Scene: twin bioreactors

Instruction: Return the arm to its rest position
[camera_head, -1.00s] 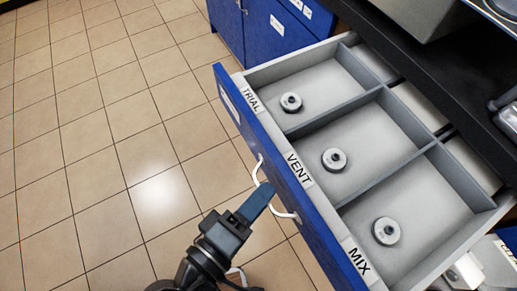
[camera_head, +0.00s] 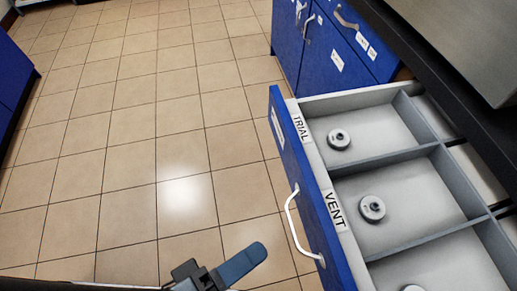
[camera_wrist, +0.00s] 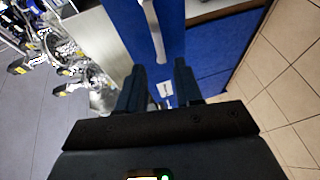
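My gripper (camera_head: 240,262) is at the bottom of the head view, left of the open drawer's white handle (camera_head: 291,222), with a visible gap between them. In the wrist view my gripper (camera_wrist: 158,82) shows two dark fingers spread apart, with nothing held between them. The blue drawer front (camera_wrist: 138,28) lies beyond the fingers there. Most of my arm is out of the head view.
The open drawer (camera_head: 282,120) has compartments labelled TRIAL and VENT, each holding a grey round part (camera_head: 339,139), (camera_head: 372,208); a third part shows at the bottom edge. Blue cabinets (camera_head: 325,50) stand behind. Tiled floor (camera_head: 130,150) at left is free.

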